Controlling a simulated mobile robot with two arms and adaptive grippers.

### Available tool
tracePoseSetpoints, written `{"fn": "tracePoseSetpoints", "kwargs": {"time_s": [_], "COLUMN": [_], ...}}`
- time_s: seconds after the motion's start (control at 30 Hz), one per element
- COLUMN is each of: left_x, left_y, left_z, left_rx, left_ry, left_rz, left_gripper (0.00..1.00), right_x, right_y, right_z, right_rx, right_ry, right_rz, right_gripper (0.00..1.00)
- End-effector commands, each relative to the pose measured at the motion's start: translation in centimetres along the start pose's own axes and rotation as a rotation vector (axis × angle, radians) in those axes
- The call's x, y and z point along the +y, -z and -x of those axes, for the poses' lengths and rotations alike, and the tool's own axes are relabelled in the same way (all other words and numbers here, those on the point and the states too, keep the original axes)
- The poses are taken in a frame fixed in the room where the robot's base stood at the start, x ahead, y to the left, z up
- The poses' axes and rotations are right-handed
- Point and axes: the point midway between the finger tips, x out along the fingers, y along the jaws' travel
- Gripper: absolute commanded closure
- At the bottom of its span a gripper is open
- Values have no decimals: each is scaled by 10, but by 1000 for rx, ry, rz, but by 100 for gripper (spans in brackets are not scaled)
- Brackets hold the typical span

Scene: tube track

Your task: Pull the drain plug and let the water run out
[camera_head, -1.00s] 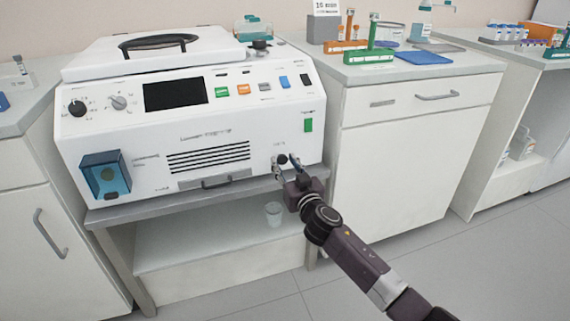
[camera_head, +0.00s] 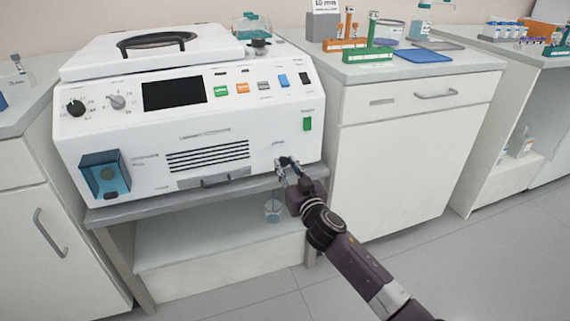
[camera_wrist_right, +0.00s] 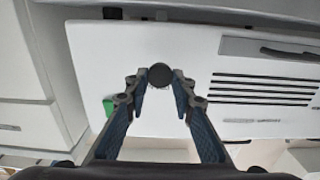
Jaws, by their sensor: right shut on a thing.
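The machine (camera_head: 200,135) is a white box on a grey bench, with its drain low on the right of the front. My right gripper (camera_head: 287,165) is in front of that spot and is shut on the dark round drain plug (camera_wrist_right: 160,76), which shows between the fingertips in the right wrist view. The plug seems drawn out from the front, but the fingers hide the drain opening. A clear cup (camera_head: 272,212) stands on the shelf below, with a bluish tint. A thin pale streak above the cup looks like water. My left gripper is not in view.
The bench edge (camera_head: 160,207) runs just below the machine's front. A cabinet (camera_head: 400,160) stands close on the right, with racks and a blue tray (camera_head: 422,56) on top. The floor in front is clear.

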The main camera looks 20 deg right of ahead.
Motion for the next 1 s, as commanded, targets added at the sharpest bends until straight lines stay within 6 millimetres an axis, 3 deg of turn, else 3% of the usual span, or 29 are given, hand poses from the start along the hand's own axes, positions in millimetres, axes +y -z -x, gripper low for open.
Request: {"fn": "tracePoseSetpoints", "kwargs": {"time_s": [0.17,0.2,0.37,0.73,1.0], "left_x": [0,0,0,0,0], "left_y": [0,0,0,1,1], "left_z": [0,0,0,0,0], "left_rx": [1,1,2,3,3], "left_ry": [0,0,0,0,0], "left_rz": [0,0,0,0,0], "left_gripper": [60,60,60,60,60], "right_x": [-2,-2,-1,-1,-1], "right_y": [-3,-3,-3,-3,-4], "right_z": [1,1,1,5,44], "right_rx": [-4,-4,-4,-4,-5], "right_ry": [3,3,2,1,2], "right_rz": [0,0,0,0,-2], "right_gripper": [100,75,59,59,59]}}
